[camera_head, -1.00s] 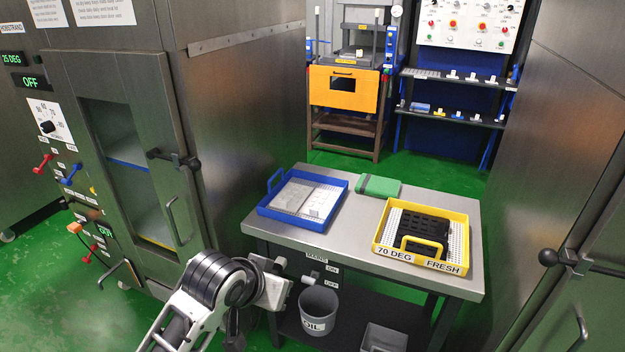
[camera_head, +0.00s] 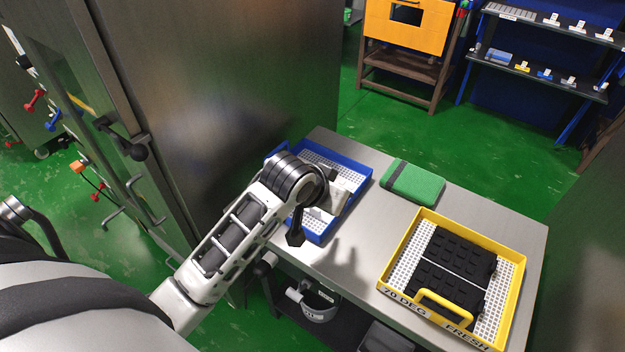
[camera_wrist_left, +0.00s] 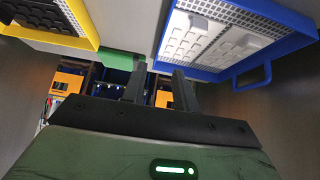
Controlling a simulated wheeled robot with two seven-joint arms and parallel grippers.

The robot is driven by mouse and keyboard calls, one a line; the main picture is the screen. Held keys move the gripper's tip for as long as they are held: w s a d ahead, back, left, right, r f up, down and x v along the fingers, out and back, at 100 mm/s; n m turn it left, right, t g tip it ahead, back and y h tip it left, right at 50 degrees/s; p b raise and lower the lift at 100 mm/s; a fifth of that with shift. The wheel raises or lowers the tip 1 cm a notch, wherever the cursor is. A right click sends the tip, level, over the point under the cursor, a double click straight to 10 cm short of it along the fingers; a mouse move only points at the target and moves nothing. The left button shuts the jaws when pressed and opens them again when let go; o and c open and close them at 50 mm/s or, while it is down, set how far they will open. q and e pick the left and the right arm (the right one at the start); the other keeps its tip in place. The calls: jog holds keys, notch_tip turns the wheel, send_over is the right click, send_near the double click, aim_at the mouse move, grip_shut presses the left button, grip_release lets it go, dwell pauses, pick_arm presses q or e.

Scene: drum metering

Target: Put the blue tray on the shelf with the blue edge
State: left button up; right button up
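The blue tray (camera_head: 347,207) sits on the metal table, with light grey and white pieces on its white perforated base. It also shows in the left wrist view (camera_wrist_left: 284,53), upper right, with its blue handle. In the head view my left wrist covers much of the tray's near side. My left gripper (camera_wrist_left: 160,87) shows two dark fingers, apart and empty; the tray is beyond them, not between them. In the head view the fingers are hidden or unclear. The cabinet door (camera_head: 110,120) is shut at left. I cannot make out the blue-edged shelf now. My right gripper is out of view.
A yellow tray (camera_head: 514,290) with black pieces, labelled 70 DEG FRESH, stands on the table's right. A green block (camera_head: 412,182) lies between the trays. A bucket (camera_head: 314,305) is under the table. The cabinet's side wall (camera_head: 230,80) rises close left of the blue tray.

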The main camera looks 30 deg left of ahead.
pick_arm(q)
jog(key=x, duration=0.7)
jog(key=shift+w+x, duration=0.25)
jog(key=shift+x, duration=2.5)
jog(key=shift+r, duration=0.15)
grip_shut()
jog(key=shift+r, duration=0.15)
